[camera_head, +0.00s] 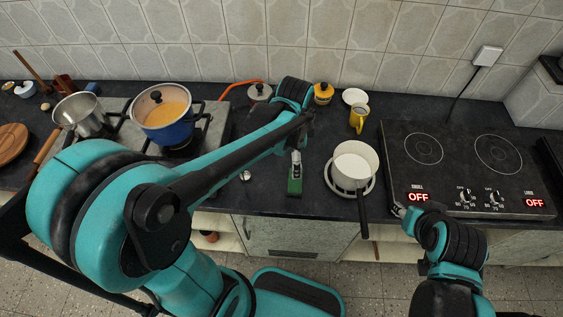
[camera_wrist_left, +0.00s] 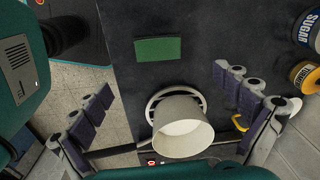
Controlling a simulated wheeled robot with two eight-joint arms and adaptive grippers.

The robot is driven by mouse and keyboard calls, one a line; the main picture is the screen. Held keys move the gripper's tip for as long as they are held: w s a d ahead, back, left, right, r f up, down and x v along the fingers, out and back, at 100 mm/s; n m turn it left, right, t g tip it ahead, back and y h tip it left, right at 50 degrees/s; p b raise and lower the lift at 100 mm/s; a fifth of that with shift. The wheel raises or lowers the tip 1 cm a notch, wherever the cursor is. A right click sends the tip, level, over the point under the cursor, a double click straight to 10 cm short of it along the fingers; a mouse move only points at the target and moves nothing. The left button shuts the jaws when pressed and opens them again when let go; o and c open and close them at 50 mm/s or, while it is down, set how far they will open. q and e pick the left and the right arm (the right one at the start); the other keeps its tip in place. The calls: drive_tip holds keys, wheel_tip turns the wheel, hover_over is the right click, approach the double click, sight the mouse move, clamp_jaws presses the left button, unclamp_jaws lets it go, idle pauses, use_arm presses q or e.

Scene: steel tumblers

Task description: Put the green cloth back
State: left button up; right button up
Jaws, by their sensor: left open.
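The green cloth (camera_head: 295,187) lies on the dark counter near its front edge, left of the white saucepan. It shows as a flat green rectangle in the left wrist view (camera_wrist_left: 158,49). My left gripper (camera_wrist_left: 162,80) is open, its two fingers spread wide with nothing between them. In the head view my left forearm hides most of it, and a grey finger part shows just above the cloth. My right gripper (camera_head: 398,210) is at the front edge of the black cooktop; its fingers are too small to read.
The white saucepan (camera_head: 355,163) stands on a white ring, its dark handle over the counter edge. A yellow mug (camera_head: 359,117) and yellow-lidded jar (camera_head: 323,93) stand behind. The cooktop (camera_head: 455,165) is at right. A blue pot (camera_head: 165,115) and steel pan (camera_head: 82,113) are at left.

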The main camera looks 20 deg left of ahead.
use_arm(q)
drive_tip(key=s+a+r+n+t, duration=0.4)
drive_tip(key=s+n, duration=0.5)
drive_tip(key=n, duration=0.4)
drive_tip(key=shift+s+r+t, duration=0.2)
drive_tip(key=shift+r+t, duration=0.7)
drive_tip(key=shift+t, duration=0.3)
